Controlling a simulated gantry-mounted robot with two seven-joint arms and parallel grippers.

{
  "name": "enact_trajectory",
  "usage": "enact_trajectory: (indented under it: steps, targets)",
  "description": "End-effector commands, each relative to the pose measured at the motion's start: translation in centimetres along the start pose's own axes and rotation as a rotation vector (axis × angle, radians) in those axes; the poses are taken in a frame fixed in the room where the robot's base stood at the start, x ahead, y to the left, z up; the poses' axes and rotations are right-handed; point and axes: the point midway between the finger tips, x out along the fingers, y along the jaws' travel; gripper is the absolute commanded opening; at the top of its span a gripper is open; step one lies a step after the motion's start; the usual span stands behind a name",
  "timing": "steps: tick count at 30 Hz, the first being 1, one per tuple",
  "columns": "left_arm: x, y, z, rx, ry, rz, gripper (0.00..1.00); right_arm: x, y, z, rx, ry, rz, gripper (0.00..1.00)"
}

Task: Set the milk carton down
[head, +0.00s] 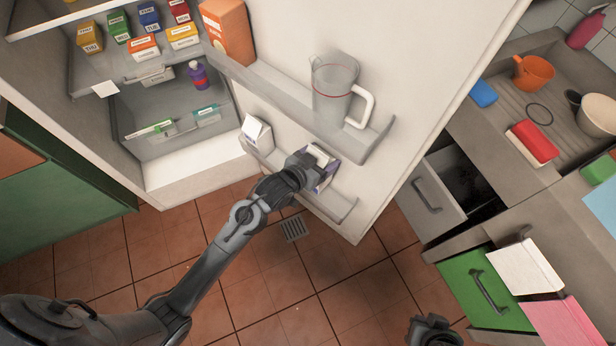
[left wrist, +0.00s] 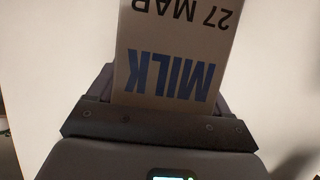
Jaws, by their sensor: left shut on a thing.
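The milk carton (left wrist: 172,55) is between my left gripper's fingers, its "MILK" and "27 MAR" print upside down in the left wrist view. In the head view the carton (head: 322,155) is mostly hidden by my left gripper (head: 317,168), which is shut on it. Both are at the lower shelf (head: 338,207) on the inside of the open fridge door. I cannot tell whether the carton's base touches the shelf. My right gripper (head: 435,331) shows only in part at the bottom edge of the head view; its fingers are not clear.
Another white carton (head: 255,130) stands at the left end of the lower door shelf. Above are a clear jug (head: 335,88) and an orange box (head: 228,32) on the upper door shelf. An open drawer (head: 432,195) is right of the door.

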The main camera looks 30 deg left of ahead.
Motion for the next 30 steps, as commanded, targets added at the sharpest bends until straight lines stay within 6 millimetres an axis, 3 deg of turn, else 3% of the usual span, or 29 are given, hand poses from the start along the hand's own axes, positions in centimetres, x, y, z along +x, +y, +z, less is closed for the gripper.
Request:
enact_trajectory:
  steps: [24, 30]
  targets:
    - [2.9, -0.1, 7.1, 0.0, 0.003, -0.002, 0.0, 2.4, -0.1, 1.5, -0.032, -0.021, -0.001, 0.0]
    - [3.0, -0.2, 7.2, 0.0, 0.006, -0.002, 0.0, 2.3, -0.1, 1.6, -0.032, -0.022, -0.001, 0.0]
